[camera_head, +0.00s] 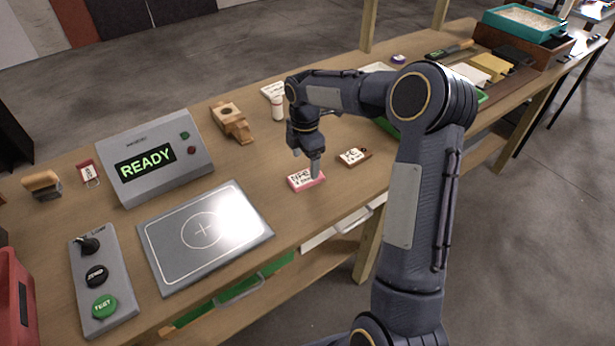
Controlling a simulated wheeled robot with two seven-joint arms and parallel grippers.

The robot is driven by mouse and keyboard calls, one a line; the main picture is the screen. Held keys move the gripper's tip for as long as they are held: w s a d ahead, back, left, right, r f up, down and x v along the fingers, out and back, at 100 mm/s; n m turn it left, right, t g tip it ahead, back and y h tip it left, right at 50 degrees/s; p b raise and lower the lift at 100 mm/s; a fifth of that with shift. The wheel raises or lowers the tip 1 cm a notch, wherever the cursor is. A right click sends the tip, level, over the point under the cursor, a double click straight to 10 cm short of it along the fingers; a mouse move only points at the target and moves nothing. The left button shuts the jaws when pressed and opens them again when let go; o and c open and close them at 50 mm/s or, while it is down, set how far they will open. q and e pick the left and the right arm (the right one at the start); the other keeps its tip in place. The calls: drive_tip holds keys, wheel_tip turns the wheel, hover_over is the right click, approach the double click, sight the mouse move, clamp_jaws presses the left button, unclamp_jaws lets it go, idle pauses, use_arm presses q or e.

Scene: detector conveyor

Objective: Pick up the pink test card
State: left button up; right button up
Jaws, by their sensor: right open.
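The pink test card (298,183) lies flat on the wooden workbench, right of the metal plate. It has a white face with dark print and a pink edge. My right gripper (310,172) points down over the card, its fingertips at or just above the card's right part. The fingers hide some of the print. The gripper is open, and I cannot tell whether the fingers touch the card. My left gripper is not in view.
A brown-edged card (354,157) lies close right of the pink card. A metal plate with a crosshair (165,262), a READY display box (150,150) and a button panel (97,285) stand to the left.

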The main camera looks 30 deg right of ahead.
sight(306, 176)
wheel_tip(306, 176, down, 5)
drive_tip(key=shift+d+f+p, duration=0.1)
drive_tip(key=shift+f+p, duration=0.05)
drive_tip(key=shift+p, duration=0.25)
drive_tip(key=c, duration=1.1)
